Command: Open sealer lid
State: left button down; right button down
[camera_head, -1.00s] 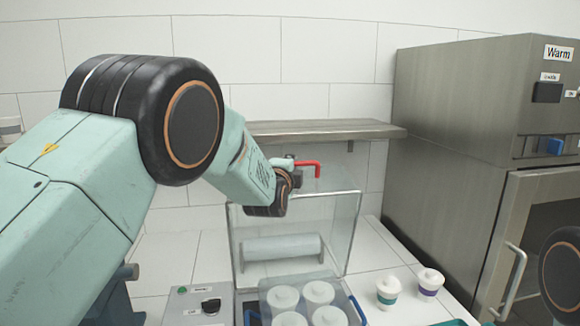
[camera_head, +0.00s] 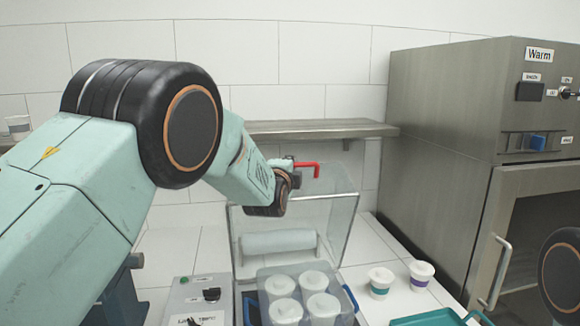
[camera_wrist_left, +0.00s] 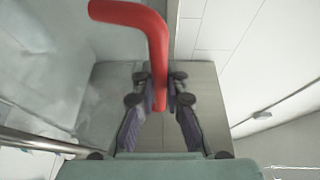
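The sealer's clear lid (camera_head: 335,225) stands raised, nearly upright, behind the tray of cups in the head view. Its red handle (camera_head: 306,165) sticks out at the lid's top, and it also shows in the left wrist view (camera_wrist_left: 157,45). My left gripper (camera_head: 288,180) is at the handle. In the left wrist view its fingers (camera_wrist_left: 160,95) lie close on both sides of the handle's lower end and appear shut on it; the exact contact is hard to see. My right gripper is out of view; only a part of my right arm shows at the right edge.
Several white-lidded cups sit in a clear tray (camera_head: 348,298) in front of the lid. Two cups (camera_head: 380,280) (camera_head: 421,272) stand right of it. A control box (camera_head: 205,295) is left. A metal warmer (camera_head: 440,150) stands right and a shelf (camera_head: 320,130) behind.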

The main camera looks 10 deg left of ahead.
pick_arm(q)
jog(key=c, duration=1.6)
grip_release()
jog(key=shift+w+a+f, duration=0.1)
jog(key=shift+w, duration=0.2)
jog(key=shift+o, duration=1.2)
jog(key=shift+s, duration=0.15)
jog(key=shift+s+r, duration=0.15)
jog(key=shift+r, duration=0.05)
jog(key=shift+f, duration=0.1)
jog(key=shift+s, duration=0.6)
jog(key=s, duration=1.1)
jog(key=shift+r, duration=0.3)
